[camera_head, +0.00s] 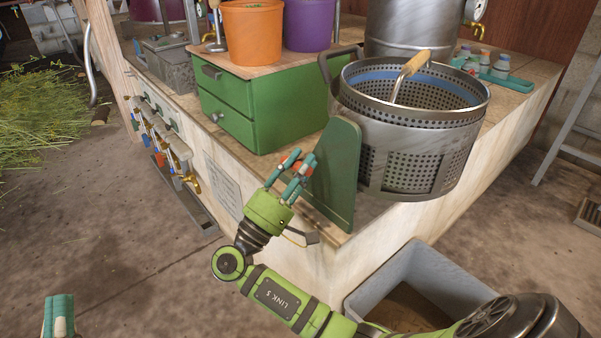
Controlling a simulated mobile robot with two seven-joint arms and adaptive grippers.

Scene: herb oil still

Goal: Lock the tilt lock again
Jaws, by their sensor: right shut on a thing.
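The perforated metal basket (410,150) stands upright at the counter's right corner, with a wooden-grip handle (414,64) over its rim. A green upright plate (338,172) stands left of it. My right gripper (293,166) is at the counter edge just left of this plate, shut on a small red-orange piece (290,158). This piece may be the tilt lock's handle; its fingers cover most of it, and I cannot tell the lock's position. Only the teal fingertip part of my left gripper (58,315) shows at the bottom left; its opening cannot be made out.
A green drawer cabinet (240,110) carries an orange pot (252,35) and a purple pot (308,25). Several valves (160,140) line the counter's left side. A grey bin (415,268) stands on the floor below the basket.

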